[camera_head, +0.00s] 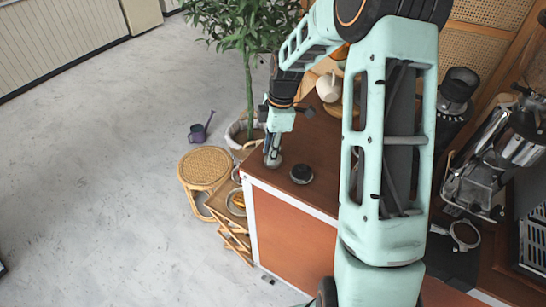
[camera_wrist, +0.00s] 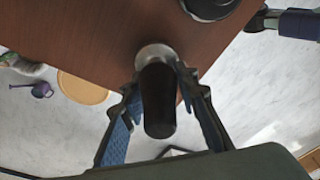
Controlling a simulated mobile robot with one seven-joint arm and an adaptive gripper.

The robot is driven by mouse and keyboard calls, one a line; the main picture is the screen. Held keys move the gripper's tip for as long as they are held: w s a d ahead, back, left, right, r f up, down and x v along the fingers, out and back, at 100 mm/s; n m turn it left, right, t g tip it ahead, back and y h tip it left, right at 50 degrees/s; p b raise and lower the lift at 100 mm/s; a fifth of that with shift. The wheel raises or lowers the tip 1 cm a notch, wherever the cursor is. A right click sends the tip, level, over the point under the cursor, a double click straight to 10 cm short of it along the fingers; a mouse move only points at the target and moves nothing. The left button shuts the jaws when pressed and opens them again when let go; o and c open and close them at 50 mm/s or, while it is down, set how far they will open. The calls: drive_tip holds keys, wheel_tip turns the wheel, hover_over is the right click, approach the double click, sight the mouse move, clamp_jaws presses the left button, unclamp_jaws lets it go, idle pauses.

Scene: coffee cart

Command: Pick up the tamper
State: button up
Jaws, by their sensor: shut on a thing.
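The tamper (camera_wrist: 158,98) has a dark rounded handle and a silver metal base. In the wrist view it stands between the two blue-padded fingers of my gripper (camera_wrist: 160,80), which are shut on its handle. In the head view my gripper (camera_head: 273,147) points down at the near left corner of the brown counter, with the tamper's silver base (camera_head: 273,160) just below the fingers. I cannot tell whether the base touches the counter top or hangs slightly above it.
A round black and silver object (camera_head: 301,174) sits on the counter (camera_head: 318,192) just right of the tamper. A rattan stool (camera_head: 205,167), a potted plant (camera_head: 248,60) and a purple watering can (camera_head: 199,131) stand left. An espresso machine (camera_head: 490,165) is at right.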

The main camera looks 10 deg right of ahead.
clamp_jaws()
drive_tip(key=shift+r, duration=0.1)
